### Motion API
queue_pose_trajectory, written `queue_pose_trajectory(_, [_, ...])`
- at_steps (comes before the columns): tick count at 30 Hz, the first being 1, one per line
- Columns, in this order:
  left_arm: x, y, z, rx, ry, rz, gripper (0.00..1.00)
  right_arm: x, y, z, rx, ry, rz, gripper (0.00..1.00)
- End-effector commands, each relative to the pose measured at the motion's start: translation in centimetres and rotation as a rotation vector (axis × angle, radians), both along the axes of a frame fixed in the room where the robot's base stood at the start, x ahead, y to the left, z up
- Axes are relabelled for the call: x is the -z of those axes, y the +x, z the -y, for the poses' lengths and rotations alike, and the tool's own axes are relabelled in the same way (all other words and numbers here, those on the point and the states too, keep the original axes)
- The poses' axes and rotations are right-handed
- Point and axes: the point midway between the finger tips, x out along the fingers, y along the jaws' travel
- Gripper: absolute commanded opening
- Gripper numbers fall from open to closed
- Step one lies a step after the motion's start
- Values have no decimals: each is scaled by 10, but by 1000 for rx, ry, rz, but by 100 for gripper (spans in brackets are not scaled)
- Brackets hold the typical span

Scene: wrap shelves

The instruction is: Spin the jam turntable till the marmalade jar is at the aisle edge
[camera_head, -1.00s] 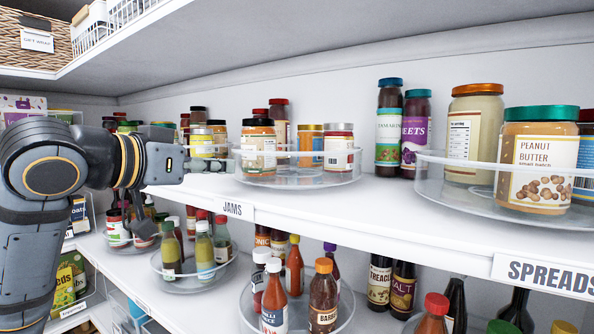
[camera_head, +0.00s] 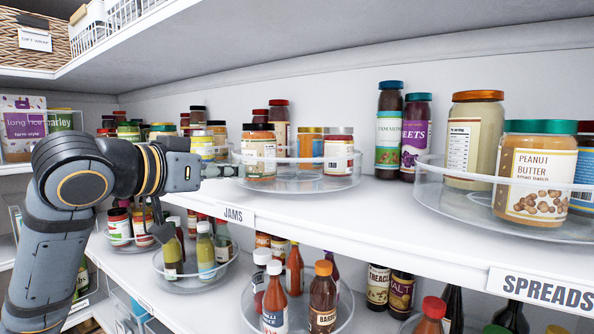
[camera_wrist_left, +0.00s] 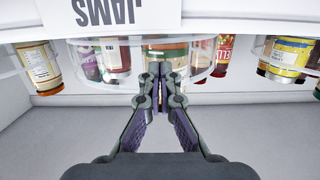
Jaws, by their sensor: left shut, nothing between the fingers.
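The jam turntable (camera_head: 330,184) is a clear round tray with a raised rim, on the shelf behind the JAMS label (camera_head: 233,214). My left gripper (camera_head: 236,171) is shut and empty at the turntable's left front rim. The wrist view shows its fingertips (camera_wrist_left: 160,70) together near the rim; contact is unclear. My right gripper is not in view.
A spreads turntable (camera_head: 440,204) with a peanut butter jar (camera_head: 540,175) stands to the right. Two tall jars, one purple-labelled (camera_head: 416,140), stand between the turntables. The shelf's front edge is clear there. Sauce bottles (camera_head: 322,300) fill the shelf below.

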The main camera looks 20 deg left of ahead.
Motion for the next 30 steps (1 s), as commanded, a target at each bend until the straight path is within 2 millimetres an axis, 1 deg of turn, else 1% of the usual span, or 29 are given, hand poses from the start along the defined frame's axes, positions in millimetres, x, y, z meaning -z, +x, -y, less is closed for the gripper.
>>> queue_pose_trajectory(5, [-2, -1, 4, 1, 1, 0, 0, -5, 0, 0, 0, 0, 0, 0])
queue_pose_trajectory(18, [-2, -11, 27, 1, 1, 0, 0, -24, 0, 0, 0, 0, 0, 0])
queue_pose_trajectory(30, [0, -12, 29, 0, 0, 0, 0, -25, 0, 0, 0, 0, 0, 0])
